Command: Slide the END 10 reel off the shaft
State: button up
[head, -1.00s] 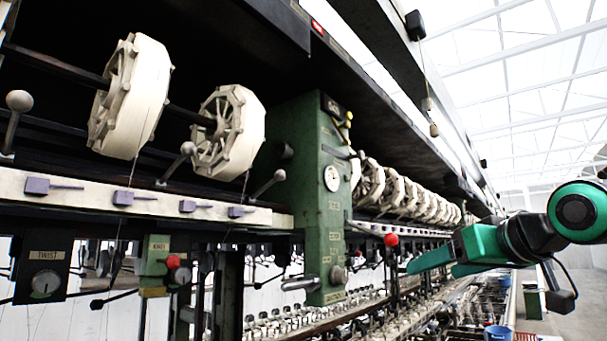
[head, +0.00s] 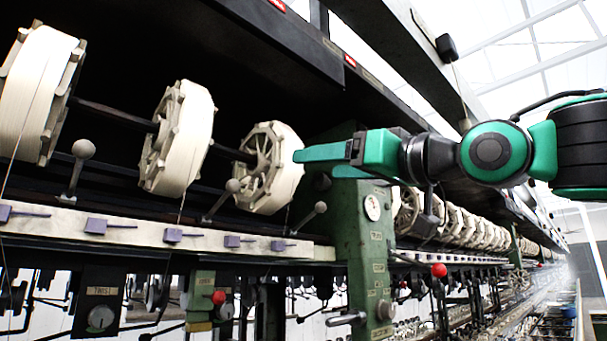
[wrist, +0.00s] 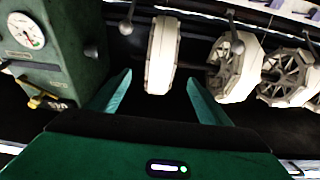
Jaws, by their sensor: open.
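Several cream reels sit on a dark shaft. No END 10 label is legible; the reel closest to the green post (head: 268,168) is an open-spoked, many-sided wheel with a pale rim. It shows edge-on in the wrist view (wrist: 162,55), upper middle. My gripper (head: 320,163) is open and empty, its green fingers pointing left at that reel. In the head view the upper fingertip overlaps the reel's right rim. In the wrist view the reel lies between and just beyond the fingertips (wrist: 159,78); I cannot tell whether they touch. The shaft's end is hidden.
The green post (head: 365,240) with a dial gauge stands just right of that reel; in the wrist view it is on the left (wrist: 55,65). Ball-ended levers (head: 320,208) and a white rail (head: 150,232) run below. More reels (head: 180,140) hang left; a dark beam overhangs.

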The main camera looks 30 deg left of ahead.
aim_at(290, 166)
jog(key=shift+x, duration=5.25)
jog(key=shift+c, duration=0.6)
jog(key=c, duration=1.1)
